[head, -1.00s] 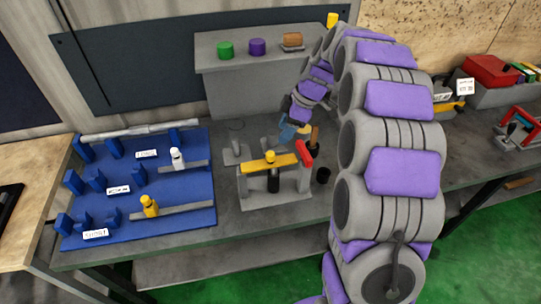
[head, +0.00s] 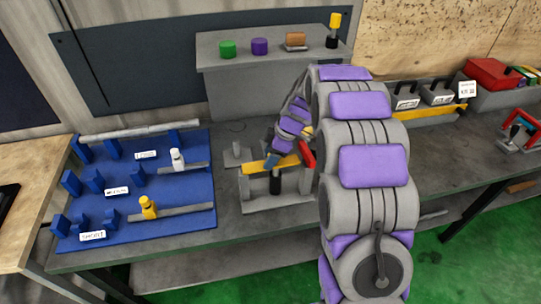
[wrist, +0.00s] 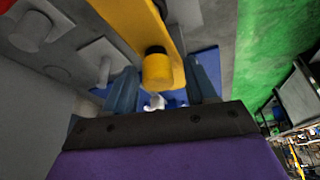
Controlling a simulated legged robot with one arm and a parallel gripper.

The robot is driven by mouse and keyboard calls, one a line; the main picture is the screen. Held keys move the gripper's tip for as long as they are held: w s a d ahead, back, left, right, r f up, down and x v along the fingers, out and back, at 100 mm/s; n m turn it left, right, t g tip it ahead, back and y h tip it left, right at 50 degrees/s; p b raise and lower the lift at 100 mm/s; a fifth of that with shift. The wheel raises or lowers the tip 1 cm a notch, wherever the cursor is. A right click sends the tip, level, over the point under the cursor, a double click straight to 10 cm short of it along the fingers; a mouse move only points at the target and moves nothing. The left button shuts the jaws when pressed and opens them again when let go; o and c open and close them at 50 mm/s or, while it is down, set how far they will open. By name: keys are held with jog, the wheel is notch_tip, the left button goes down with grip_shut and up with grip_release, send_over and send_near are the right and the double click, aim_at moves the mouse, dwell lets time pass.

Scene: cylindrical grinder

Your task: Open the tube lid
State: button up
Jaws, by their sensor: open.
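A grey stand (head: 250,200) on the bench carries a yellow bar (head: 284,163) across its top, with a red end piece (head: 308,153) at the right. A black cylinder (head: 275,182) stands under the bar. In the wrist view the yellow bar (wrist: 140,22) comes close from above, with a yellow knob (wrist: 157,70) on it. My gripper (wrist: 163,88) is open, with one blue finger on each side of the knob. It shows no clear contact. I cannot make out a separate tube lid.
A blue board (head: 185,222) with holders, a white bottle-like piece (head: 177,160) and a yellow one (head: 148,207) lies left. A grey shelf (head: 220,85) behind holds green and purple cylinders. Grey bins (head: 437,95) stand at the right. My arm hides the bench right of the stand.

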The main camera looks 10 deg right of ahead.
jog(key=shift+d, duration=0.1)
jog(key=shift+d, duration=0.35)
jog(key=c, duration=0.5)
jog(key=shift+a, duration=0.1)
grip_shut()
jog(key=shift+r, duration=0.1)
